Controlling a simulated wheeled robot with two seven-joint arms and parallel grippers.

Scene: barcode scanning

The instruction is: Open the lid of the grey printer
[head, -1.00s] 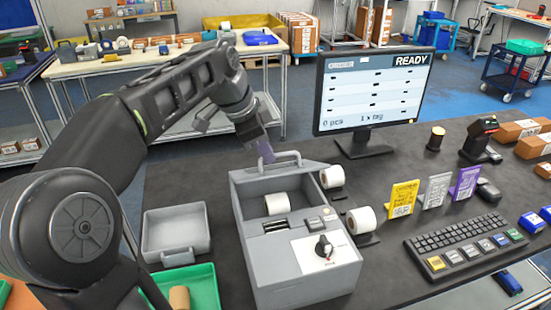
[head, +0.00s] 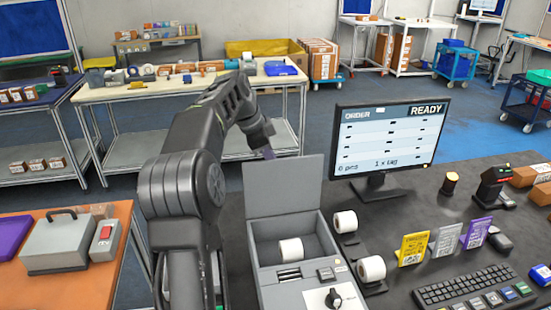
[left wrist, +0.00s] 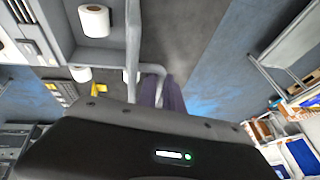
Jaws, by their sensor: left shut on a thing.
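The grey printer (head: 256,260) stands on the dark table with a white paper roll (head: 290,249) inside. Its lid (head: 283,185) is raised at the back edge and stands steeply, showing its flat inner face. My left gripper (head: 268,153) is at the lid's top edge, its fingertips partly hidden behind it. In the left wrist view the purple-grey fingers (left wrist: 162,93) are closed at the lid's grey handle (left wrist: 153,68). The lid is nearly edge-on there. My right gripper is not in view.
A monitor (head: 388,138) reading READY stands close to the lid's right. Paper rolls (head: 346,221) sit beside the printer. An orange side table (head: 118,215) holds a grey case (head: 60,243). There is floor space behind the lid.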

